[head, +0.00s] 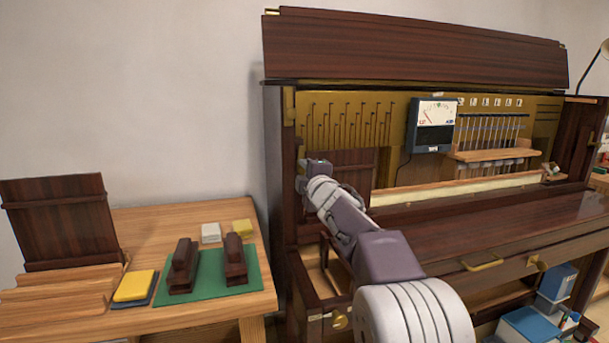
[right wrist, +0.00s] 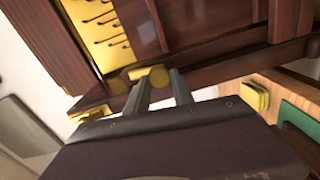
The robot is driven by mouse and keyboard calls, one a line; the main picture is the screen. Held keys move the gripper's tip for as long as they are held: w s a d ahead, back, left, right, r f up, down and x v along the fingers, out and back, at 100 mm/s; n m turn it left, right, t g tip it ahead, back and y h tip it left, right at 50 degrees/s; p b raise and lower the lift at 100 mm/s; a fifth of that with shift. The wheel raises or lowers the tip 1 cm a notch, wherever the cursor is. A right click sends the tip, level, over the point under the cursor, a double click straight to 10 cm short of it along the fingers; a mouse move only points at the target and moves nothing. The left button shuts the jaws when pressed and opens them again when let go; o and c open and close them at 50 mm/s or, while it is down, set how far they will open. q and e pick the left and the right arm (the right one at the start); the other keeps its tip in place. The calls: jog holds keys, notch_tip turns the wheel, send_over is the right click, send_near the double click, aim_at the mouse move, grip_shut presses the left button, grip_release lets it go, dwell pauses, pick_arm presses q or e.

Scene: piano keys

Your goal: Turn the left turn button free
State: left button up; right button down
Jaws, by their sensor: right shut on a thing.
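The left turn button (right wrist: 158,76) shows in the right wrist view as a small brass piece on the dark wood of the upright piano's left side. In the head view my gripper mostly hides it. My right gripper (head: 312,167) reaches the piano's left post in the head view. In the right wrist view its two grey fingers (right wrist: 157,82) are shut on the turn button, one at each side. The button's exact angle is hard to tell. My left gripper is not in view.
The piano's lid (head: 410,50) stands raised above the open front. A meter (head: 434,125) hangs inside. At left, a wooden table (head: 160,217) holds a dark panel (head: 65,218), a green mat (head: 205,285) with two dark blocks, and cloths. The floor gap between is narrow.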

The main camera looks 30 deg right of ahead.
jog(key=shift+f+n, duration=0.1)
jog(key=shift+n, duration=0.5)
jog(key=c, duration=1.1)
grip_release()
jog(key=shift+s, duration=0.35)
jog(key=v, duration=0.8)
jog(key=shift+s, duration=0.15)
